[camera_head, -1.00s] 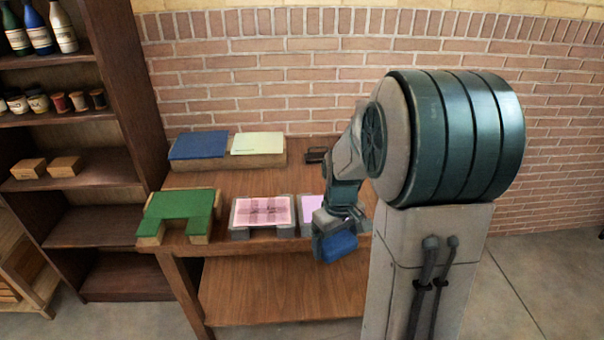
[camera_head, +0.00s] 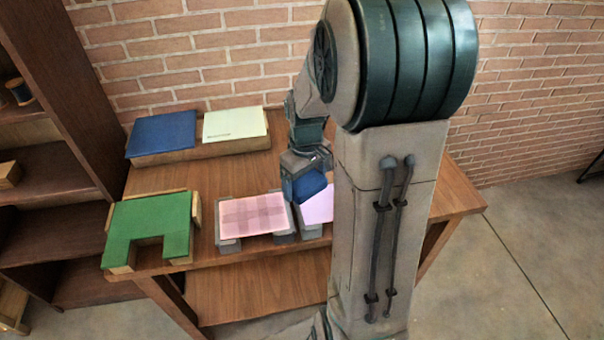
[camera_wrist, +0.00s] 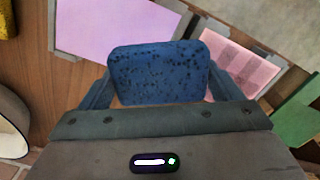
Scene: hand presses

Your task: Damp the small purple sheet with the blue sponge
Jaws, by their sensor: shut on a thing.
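My gripper (camera_wrist: 158,85) is shut on the blue sponge (camera_wrist: 158,72), which sits between its two fingers. In the wrist view the purple sheet (camera_wrist: 110,28) is beyond the sponge, at upper left. I cannot tell whether the sponge touches it; it looks held above.
A pink checked sheet (camera_head: 253,214) lies on a similar support to the left. A green notched board (camera_head: 150,230) stands further left on the wooden table (camera_head: 215,180). A blue panel (camera_head: 162,134) and a pale yellow-green sheet (camera_head: 234,123) lie on a raised wooden block behind. A brick wall closes the back.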

